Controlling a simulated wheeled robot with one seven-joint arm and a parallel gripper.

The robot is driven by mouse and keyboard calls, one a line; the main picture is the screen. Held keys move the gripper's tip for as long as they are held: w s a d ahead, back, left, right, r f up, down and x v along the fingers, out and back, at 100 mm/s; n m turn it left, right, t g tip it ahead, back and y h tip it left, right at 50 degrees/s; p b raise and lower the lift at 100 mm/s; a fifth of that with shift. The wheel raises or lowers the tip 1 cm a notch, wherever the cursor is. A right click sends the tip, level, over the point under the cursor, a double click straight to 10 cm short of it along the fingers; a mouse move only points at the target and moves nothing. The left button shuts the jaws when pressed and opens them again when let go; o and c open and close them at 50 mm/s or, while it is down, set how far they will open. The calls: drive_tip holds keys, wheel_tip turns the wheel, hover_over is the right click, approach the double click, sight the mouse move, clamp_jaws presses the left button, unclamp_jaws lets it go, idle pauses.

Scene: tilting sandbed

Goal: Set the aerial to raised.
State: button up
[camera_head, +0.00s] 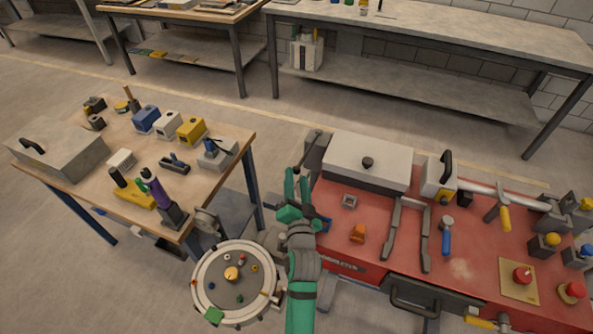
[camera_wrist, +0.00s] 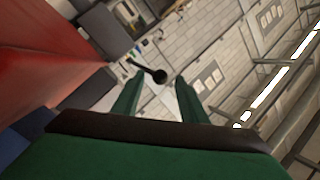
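The aerial appears to be a thin dark rod (camera_head: 308,150) beside the left end of the red bench, slanting in the picture. Its black ball tip also shows in the wrist view (camera_wrist: 160,76), with a short rod running up and left from it. My gripper (camera_head: 297,178) is close to the lower part of the rod in the head view. In the wrist view my gripper (camera_wrist: 160,84) has its two green fingers apart, with the ball in line with the gap. No finger visibly touches it. The aerial's mount is not clear.
The red bench (camera_head: 465,230) carries a grey lidded box (camera_head: 368,160), tools and knobs. A wooden table (camera_head: 105,200) with blocks and tools stands left. A round tray (camera_head: 203,305) with small pieces sits left of my arm. Open floor lies behind.

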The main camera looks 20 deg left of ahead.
sight(295, 173)
drive_tip(key=shift+x, duration=2.1)
clamp_jaws()
drive_tip(key=shift+a+r, duration=0.15)
